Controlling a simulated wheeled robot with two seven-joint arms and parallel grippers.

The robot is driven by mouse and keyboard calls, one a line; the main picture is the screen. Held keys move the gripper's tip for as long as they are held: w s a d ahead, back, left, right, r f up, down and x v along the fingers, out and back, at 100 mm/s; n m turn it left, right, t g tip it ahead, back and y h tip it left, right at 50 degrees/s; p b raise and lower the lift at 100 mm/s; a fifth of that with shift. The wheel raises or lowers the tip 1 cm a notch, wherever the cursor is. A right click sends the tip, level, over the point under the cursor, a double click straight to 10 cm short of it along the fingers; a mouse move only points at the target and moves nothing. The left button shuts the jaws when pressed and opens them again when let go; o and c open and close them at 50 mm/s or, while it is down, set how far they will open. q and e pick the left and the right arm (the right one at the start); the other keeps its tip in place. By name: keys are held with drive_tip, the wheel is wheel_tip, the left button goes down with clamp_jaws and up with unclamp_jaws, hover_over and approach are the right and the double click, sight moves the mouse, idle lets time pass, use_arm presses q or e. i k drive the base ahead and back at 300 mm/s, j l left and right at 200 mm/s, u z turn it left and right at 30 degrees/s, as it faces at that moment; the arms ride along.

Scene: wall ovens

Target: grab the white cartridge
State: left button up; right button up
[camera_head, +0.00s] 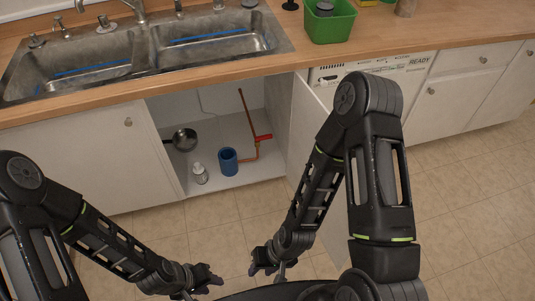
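A small whitish cylinder, likely the white cartridge (200,174), stands on the floor of the open cabinet under the sink, near its front edge. A blue cylinder (228,162) stands just to its right, a little apart. My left gripper (208,284) is in front of the cabinet, low in the picture and apart from the cartridge. My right gripper (268,270) is to the right of it, also outside the cabinet. Both are small and dark, and their fingers do not show clearly. I see nothing held in either.
A dark pan (184,139) is at the cabinet's left, behind the cartridge. A copper pipe with a red valve handle (263,137) rises at the right. An open white door (302,135) bounds the right side. The countertop (230,74) overhangs the opening.

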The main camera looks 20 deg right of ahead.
sight(199, 172)
drive_tip(key=i+j+z, duration=0.2)
drive_tip(key=z, duration=0.25)
drive_tip(key=i+j+z, duration=0.5)
drive_tip(key=j+z, duration=0.15)
drive_tip(key=z, duration=0.2)
